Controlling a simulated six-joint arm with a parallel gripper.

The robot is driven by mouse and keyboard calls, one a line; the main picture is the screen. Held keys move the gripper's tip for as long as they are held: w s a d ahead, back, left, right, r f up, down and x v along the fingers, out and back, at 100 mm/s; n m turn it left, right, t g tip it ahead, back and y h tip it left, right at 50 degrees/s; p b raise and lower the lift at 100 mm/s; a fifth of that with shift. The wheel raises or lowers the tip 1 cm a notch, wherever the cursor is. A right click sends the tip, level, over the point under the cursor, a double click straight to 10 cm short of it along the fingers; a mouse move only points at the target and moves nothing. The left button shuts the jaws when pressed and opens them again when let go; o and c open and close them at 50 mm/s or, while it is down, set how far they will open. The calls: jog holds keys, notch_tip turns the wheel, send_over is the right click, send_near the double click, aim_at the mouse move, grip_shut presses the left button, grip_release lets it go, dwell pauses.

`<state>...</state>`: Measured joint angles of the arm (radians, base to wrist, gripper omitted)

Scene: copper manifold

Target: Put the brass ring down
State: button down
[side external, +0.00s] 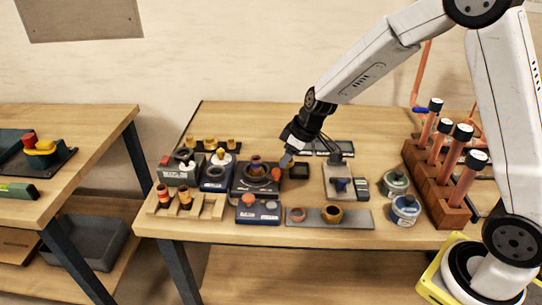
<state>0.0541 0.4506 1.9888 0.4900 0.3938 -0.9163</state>
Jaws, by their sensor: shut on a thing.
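My gripper (284,163) points down and left above the black station (243,186) at the middle-left of the bench. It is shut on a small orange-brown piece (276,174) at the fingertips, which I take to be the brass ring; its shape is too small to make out. The black station has a dark round top with a brownish part (256,166) at its centre, just left of the fingertips. Whether the held piece touches the station cannot be told from this view.
A grey plate (362,217) at the front holds a copper ring (297,214) and a brass-coloured round part (332,214). Left stand more stations (181,172) and a wooden rack (208,207). Right are two tins (405,208) and a block of copper tubes (448,213).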

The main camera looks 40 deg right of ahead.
jog(key=s+f+m+h, duration=0.2)
jog(key=s+m, duration=0.3)
jog(key=s, duration=0.2)
jog(key=shift+s+d, duration=0.3)
jog(key=shift+d, duration=0.05)
jog(key=w+d+r, duration=0.5)
jog(key=w+r, duration=0.1)
jog(key=w+f, duration=0.3)
jog(key=w, duration=0.1)
jog(key=w+f, duration=0.2)
jog(key=w, duration=0.2)
jog(key=w+f, duration=0.3)
jog(key=w, duration=0.1)
jog(key=shift+w+d+f, duration=0.25)
jog(key=shift+w+f, duration=0.05)
jog(key=shift+f, duration=0.05)
jog(key=shift+w+f, duration=0.55)
